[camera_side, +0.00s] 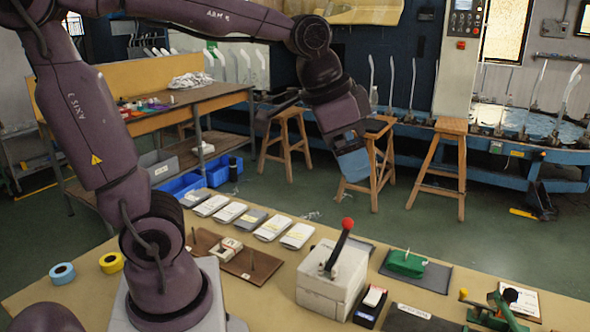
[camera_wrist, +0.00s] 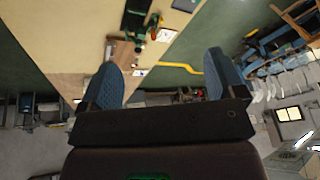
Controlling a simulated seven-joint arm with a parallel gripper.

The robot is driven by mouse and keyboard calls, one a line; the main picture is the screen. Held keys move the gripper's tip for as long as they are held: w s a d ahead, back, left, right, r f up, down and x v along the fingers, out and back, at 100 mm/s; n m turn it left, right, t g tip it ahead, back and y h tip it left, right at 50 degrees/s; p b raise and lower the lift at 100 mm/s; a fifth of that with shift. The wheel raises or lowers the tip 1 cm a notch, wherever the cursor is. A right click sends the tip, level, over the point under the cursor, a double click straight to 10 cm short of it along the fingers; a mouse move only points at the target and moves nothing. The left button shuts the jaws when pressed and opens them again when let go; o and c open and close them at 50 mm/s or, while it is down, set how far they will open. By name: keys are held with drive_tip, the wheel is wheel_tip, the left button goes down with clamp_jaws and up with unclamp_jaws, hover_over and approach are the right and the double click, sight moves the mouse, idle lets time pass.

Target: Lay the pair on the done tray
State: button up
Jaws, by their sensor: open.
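My gripper (camera_side: 352,165) is raised above the far edge of the table in the side view, tilted, with nothing seen in it. In the wrist view its two blue-padded fingers are wide apart (camera_wrist: 162,72), with no cloth between them. Several flat white and grey packets (camera_side: 230,211) lie in a row along the table's far edge. A green folded item (camera_side: 406,263) sits on a dark mat (camera_side: 438,279) at the right. I cannot tell which of these is the pair, or which surface is the done tray.
A white box with a red-knobbed lever (camera_side: 333,275) stands mid-table. Left of it is a brown pegged board (camera_side: 205,246) with a white item. A green tool (camera_side: 497,310) and a paper card (camera_side: 522,300) are at the right. Wooden stools (camera_side: 450,128) stand beyond the table.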

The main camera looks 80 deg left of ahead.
drive_tip(key=s+d+f+n+t, duration=0.1)
drive_tip(key=s+n, duration=0.1)
drive_tip(key=s, duration=0.6)
drive_tip(key=shift+s+d+f, duration=0.15)
drive_tip(key=shift+d+f, duration=0.2)
idle(0.5)
